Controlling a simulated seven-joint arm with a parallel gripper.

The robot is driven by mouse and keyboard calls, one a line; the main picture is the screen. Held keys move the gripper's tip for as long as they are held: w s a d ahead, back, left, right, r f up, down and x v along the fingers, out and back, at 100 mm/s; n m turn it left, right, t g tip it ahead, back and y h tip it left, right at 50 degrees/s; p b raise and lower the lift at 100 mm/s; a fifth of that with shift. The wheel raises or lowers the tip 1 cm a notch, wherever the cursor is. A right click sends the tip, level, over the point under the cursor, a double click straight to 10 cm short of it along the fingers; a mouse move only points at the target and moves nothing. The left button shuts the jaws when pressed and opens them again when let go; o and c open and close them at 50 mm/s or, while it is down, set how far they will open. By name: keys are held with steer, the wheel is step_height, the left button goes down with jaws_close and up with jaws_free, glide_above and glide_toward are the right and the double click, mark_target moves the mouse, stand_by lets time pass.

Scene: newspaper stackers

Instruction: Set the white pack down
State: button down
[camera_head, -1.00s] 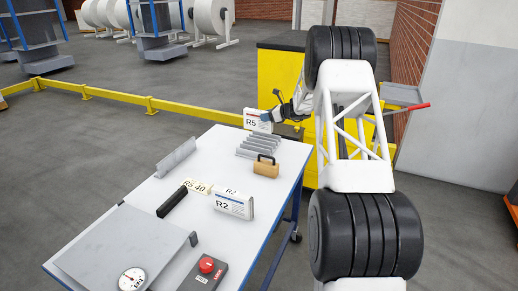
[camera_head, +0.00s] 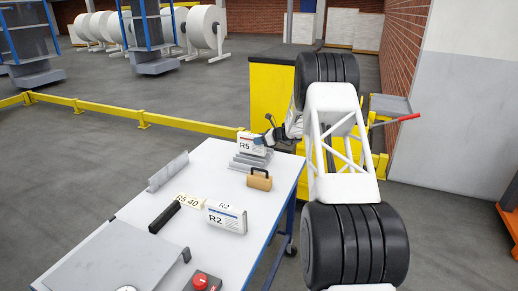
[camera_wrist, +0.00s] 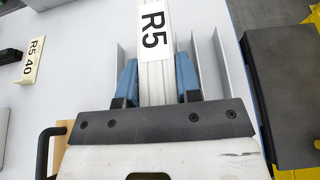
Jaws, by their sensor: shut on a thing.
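The white pack (camera_head: 250,142), marked R5 with a red stripe, is upright at the grey slotted rack (camera_head: 247,162) at the table's far end. My gripper (camera_head: 268,137) is shut on it from above. In the wrist view the blue fingers of my gripper (camera_wrist: 156,82) press both sides of the white pack (camera_wrist: 153,50). There, thin upright plates of the rack (camera_wrist: 224,62) stand on both sides of the pack. Its lower edge is hidden by the rack, so I cannot tell whether it touches the bottom.
A second white pack, R2 (camera_head: 226,220), stands nearer on the table (camera_head: 185,222). A wooden block with a black handle (camera_head: 259,181) is close beside the rack. A tan R5 40 sign (camera_head: 190,201), a black bar (camera_head: 164,217) and a grey plate (camera_head: 120,260) lie nearer.

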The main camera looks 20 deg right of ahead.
mark_target(260, 147)
steer(key=shift+f, duration=0.2)
steer(key=shift+f, duration=1.85)
steer(key=shift+f, duration=0.15)
steer(key=c, duration=0.8)
jaws_free()
steer(key=shift+s+d+r, duration=0.1)
steer(key=shift+s+r, duration=0.05)
steer(key=shift+r, duration=0.05)
steer(key=v, duration=1.1)
steer(key=shift+s+d, duration=0.25)
